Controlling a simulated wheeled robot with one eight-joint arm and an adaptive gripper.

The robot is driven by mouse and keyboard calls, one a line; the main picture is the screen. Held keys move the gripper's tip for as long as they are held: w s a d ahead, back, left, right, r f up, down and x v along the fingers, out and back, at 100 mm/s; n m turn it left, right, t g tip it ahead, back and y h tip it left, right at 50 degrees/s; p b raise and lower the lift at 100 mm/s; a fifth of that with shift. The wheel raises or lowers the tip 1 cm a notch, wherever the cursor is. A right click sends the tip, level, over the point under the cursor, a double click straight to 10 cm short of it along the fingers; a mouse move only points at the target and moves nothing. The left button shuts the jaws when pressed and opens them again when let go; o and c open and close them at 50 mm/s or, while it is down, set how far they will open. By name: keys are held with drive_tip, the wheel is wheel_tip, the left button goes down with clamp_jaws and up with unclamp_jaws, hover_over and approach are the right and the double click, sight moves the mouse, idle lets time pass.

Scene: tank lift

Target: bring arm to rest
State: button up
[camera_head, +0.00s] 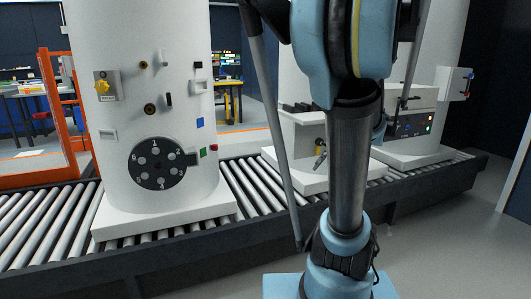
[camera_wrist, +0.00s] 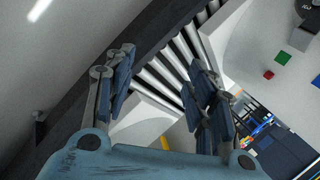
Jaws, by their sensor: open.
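My gripper (camera_wrist: 161,58) shows in the wrist view with its two blue fingers spread apart. Nothing is between the fingers. Beyond them lie the conveyor's rollers and white surfaces. In the head view my arm rises through the right of the middle and leaves the top edge. My gripper cannot be made out clearly there. My arm hides part of the conveyor and of the equipment behind it.
A white tank (camera_head: 154,110) with a dark numbered dial (camera_head: 157,163) stands on the roller conveyor (camera_head: 40,217). More white equipment (camera_head: 298,146) stands farther right on it. An orange frame (camera_head: 52,100) is at left. Grey floor is open at lower right.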

drive_tip(key=s+a+f+n+g+h, duration=0.1)
drive_tip(key=s+f+n+h, duration=0.1)
drive_tip(key=s, duration=0.6)
drive_tip(key=s+a+f+n+h, duration=0.2)
drive_tip(key=s+f+n+h, duration=0.1)
drive_tip(key=s+f, duration=0.4)
drive_tip(key=shift+s+a+f+n+g, duration=0.3)
drive_tip(key=shift+s+n+g, duration=0.1)
drive_tip(key=shift+s, duration=0.1)
drive_tip(key=shift+w+f, duration=0.2)
drive_tip(key=shift+w, duration=0.25)
